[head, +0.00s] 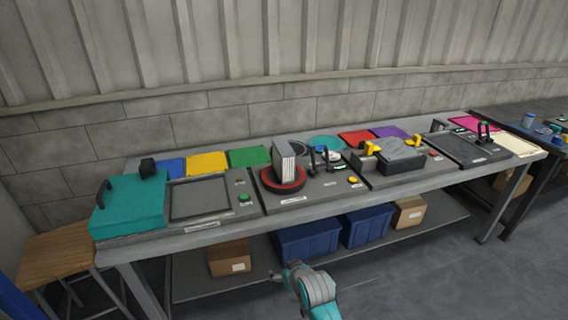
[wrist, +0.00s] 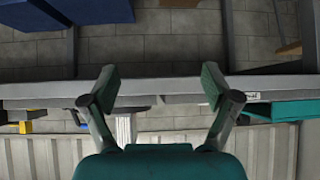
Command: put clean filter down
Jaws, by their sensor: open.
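A pleated filter block, white and grey, (head: 286,163) stands upright on a round red-and-black holder (head: 283,181) at the middle-left of the bench; I cannot tell whether it is the clean filter. Its pale ribbed side seems to show in the wrist view (wrist: 123,128), behind the left finger. My gripper (wrist: 160,82) is open, with nothing between its fingers. It is apart from the filter, in front of the bench's front edge. In the head view my teal arm shows at the bottom middle, and its fingertips cannot be made out clearly.
The bench (head: 185,243) carries a teal lidded box (head: 130,205), an empty framed panel (head: 199,198) and a clamp station (head: 400,150). Blue (head: 171,167), yellow (head: 207,162) and green (head: 249,157) mats lie along the back. Blue bins (head: 307,240) and cardboard boxes (head: 229,258) sit on the lower shelf.

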